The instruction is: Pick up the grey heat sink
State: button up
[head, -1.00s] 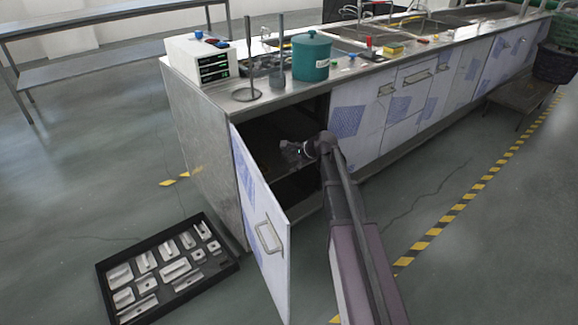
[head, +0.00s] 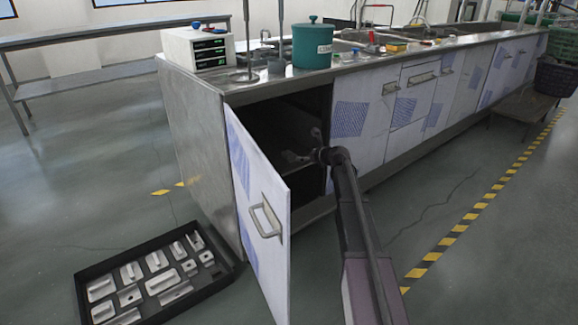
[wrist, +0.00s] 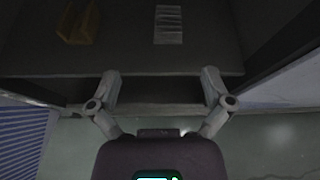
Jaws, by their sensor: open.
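The grey heat sink (wrist: 168,24) lies on a dark shelf (wrist: 120,60) inside the cupboard, in the wrist view at the top centre. It looks like a small ribbed grey block. In the wrist view my gripper (wrist: 162,78) is open and empty, its two fingers spread wide at the shelf's front edge. The heat sink is beyond the fingertips, roughly between their lines. In the head view my gripper (head: 303,145) is at the open cupboard doorway. I cannot make out the heat sink in the dark interior there.
A yellowish-brown object (wrist: 78,24) sits on the shelf left of the heat sink. The open cupboard door (head: 262,215) stands left of my arm. A black tray (head: 218,282) of metal parts lies on the floor. The counter (head: 285,82) is above the opening.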

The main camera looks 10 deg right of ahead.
aim_at(290, 154)
jog(key=shift+w+d+f+m, duration=0.35)
jog(key=shift+w+d+m, duration=0.1)
jog(key=shift+w+m, duration=0.05)
jog(key=shift+b, duration=0.3)
jog(key=shift+b+x, duration=1.6)
jog(key=shift+x, duration=2.75)
jog(key=shift+w, duration=0.1)
jog(key=shift+b+x, duration=1.1)
jog(key=shift+x, duration=1.4)
jog(key=c, duration=1.3)
